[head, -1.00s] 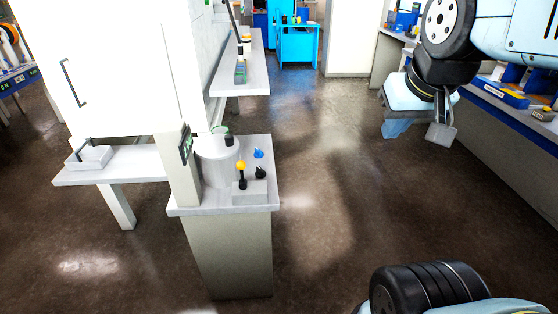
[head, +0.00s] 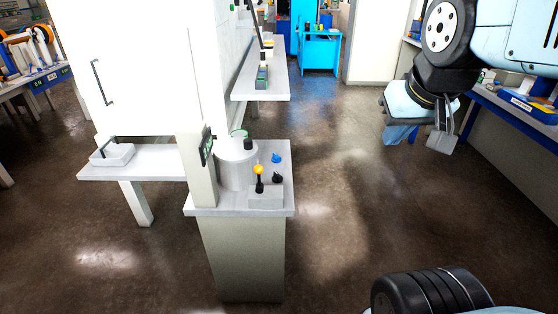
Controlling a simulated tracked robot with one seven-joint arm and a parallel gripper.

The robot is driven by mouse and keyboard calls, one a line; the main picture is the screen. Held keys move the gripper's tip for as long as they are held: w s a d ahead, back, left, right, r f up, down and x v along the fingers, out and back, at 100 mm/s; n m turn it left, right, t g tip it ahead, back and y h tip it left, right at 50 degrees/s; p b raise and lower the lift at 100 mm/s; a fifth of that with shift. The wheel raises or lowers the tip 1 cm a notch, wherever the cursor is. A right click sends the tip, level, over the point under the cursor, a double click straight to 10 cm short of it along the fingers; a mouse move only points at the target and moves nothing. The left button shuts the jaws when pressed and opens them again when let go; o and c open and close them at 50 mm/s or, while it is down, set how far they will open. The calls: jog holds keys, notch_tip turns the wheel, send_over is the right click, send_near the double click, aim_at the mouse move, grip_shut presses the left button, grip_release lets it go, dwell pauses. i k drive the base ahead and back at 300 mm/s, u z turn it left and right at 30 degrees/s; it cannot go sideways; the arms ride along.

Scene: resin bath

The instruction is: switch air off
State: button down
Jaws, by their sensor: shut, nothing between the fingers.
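A small stand (head: 240,203) at centre-left carries a light grey cylindrical vessel (head: 236,170). In front of it, a grey box (head: 266,194) bears an upright black lever with a yellow knob (head: 259,170). A blue knob (head: 276,158) and a black knob (head: 278,177) sit to its right. No label that I can read tells which one is for air. A post (head: 201,170) with a small dark display (head: 207,146) stands at the stand's left. My gripper (head: 440,143) hangs at upper right, shut and empty, well apart from the stand.
A white cabinet (head: 125,70) rises behind left, with a low bench and sink (head: 112,155). A shelf (head: 262,85) juts out behind the stand. Blue workbenches (head: 319,52) stand far back and at right. Open floor (head: 350,220) lies between the stand and my arm.

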aim_at(277, 178)
jog(key=i, duration=0.85)
jog(key=z, duration=0.05)
